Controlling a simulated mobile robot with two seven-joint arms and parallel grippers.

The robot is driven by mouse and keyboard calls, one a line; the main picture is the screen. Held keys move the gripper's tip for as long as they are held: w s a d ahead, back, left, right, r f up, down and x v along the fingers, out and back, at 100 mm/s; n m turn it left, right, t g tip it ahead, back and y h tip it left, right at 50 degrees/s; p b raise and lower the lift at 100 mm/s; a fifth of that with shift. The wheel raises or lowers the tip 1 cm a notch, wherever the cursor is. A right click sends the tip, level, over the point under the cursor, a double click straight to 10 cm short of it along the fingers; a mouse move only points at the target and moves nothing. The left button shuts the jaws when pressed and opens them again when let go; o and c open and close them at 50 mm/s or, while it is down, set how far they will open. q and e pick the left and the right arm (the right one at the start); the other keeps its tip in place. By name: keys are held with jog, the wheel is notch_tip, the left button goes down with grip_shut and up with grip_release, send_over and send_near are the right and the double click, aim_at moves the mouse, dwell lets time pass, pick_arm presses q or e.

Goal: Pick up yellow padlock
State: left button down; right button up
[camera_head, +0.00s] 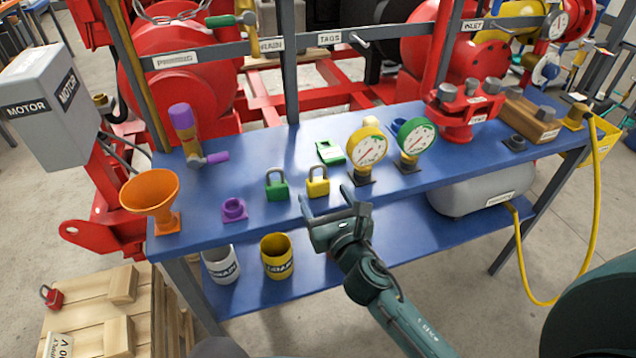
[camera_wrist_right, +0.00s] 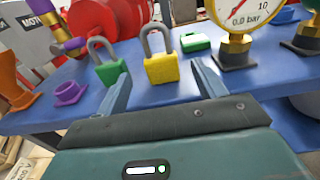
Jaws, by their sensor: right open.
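The yellow padlock (camera_head: 318,187) stands upright on the blue bench top near its front edge, its grey shackle up. In the right wrist view the yellow padlock (camera_wrist_right: 161,69) stands beyond my fingers, between their directions. My right gripper (camera_head: 329,205) is open and empty, just in front of the padlock and apart from it. Its two fingers also show in the right wrist view (camera_wrist_right: 163,85). A green padlock (camera_head: 277,186) stands left of the yellow one. My left gripper is not in view.
A yellow gauge (camera_head: 366,151) and a green gauge (camera_head: 414,139) stand to the right. A green tag-like block (camera_head: 331,152) lies behind. A purple fitting (camera_head: 234,210) and an orange funnel (camera_head: 151,193) are left. A red padlock (camera_head: 52,297) lies on a wooden crate.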

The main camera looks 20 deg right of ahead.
aim_at(320, 186)
jog(key=shift+w, duration=2.7)
jog(key=shift+c, duration=0.4)
jog(key=c, duration=1.1)
